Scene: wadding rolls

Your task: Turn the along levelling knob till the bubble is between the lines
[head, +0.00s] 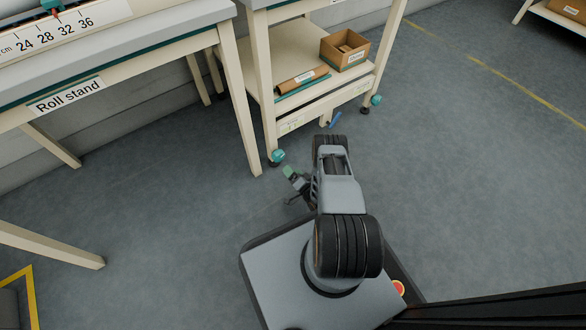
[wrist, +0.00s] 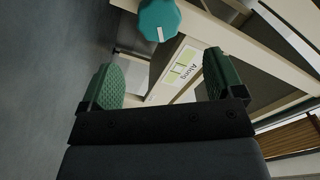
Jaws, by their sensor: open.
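In the wrist view a teal faceted knob (wrist: 159,20) with a white mark stands at the top, beyond my fingertips. Beside it is a label reading "Along" (wrist: 196,72) with a pale green level vial (wrist: 180,71); the bubble's place is too small to tell. My gripper (wrist: 162,80) is open, its two green ribbed pads apart with nothing between them. In the head view my gripper (head: 292,174) is low by the near leg of the small stand, close to a teal knob (head: 277,156) at that leg's foot. Another teal knob (head: 376,100) is at the right leg.
The stand's shelf (head: 262,82) holds an open cardboard box (head: 345,48) and a brown roll (head: 301,80). A blue piece (head: 334,119) shows under its front rail. The roll stand (head: 120,55) is at the left. The grey floor (head: 470,190) at the right is clear.

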